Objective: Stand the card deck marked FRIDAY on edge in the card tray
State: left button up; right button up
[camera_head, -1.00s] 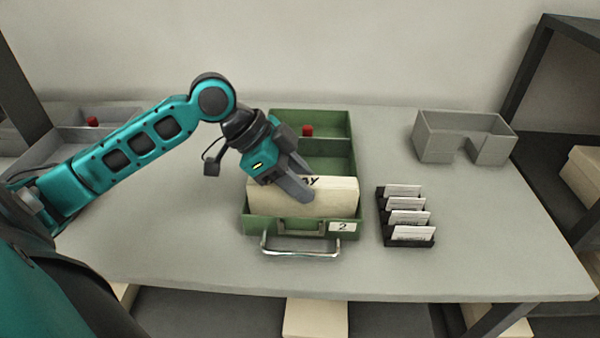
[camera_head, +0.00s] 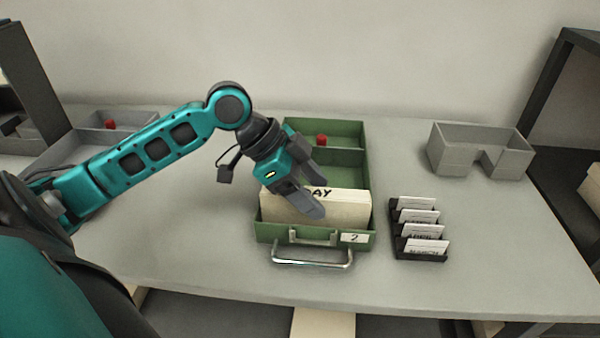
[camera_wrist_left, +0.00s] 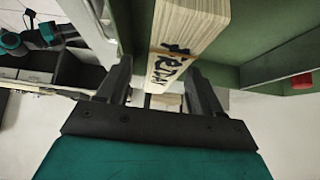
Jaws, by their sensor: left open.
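The card deck (camera_head: 345,210) is a thick cream block standing on edge in the front compartment of the green card tray (camera_head: 352,160). Its top edge carries black lettering. My left gripper (camera_head: 318,190) is open at the deck's top edge, with one finger in front and one behind. In the wrist view the deck lies between the two fingers (camera_wrist_left: 160,85), with gaps beside it. My right gripper is not in view.
A red block (camera_head: 321,140) sits in the tray's back compartment. A metal handle (camera_head: 312,258) juts from its front. A black rack with several small cards (camera_head: 420,232) stands close on the right. A grey open bin (camera_head: 455,150) is at the back right. The table (camera_head: 190,245) is clear at front left.

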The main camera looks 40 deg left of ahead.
pick_arm(q)
jog(key=v, duration=1.2)
jog(key=shift+a+r+p, duration=0.15)
jog(key=shift+r+p, duration=0.2)
jog(key=shift+s, duration=0.1)
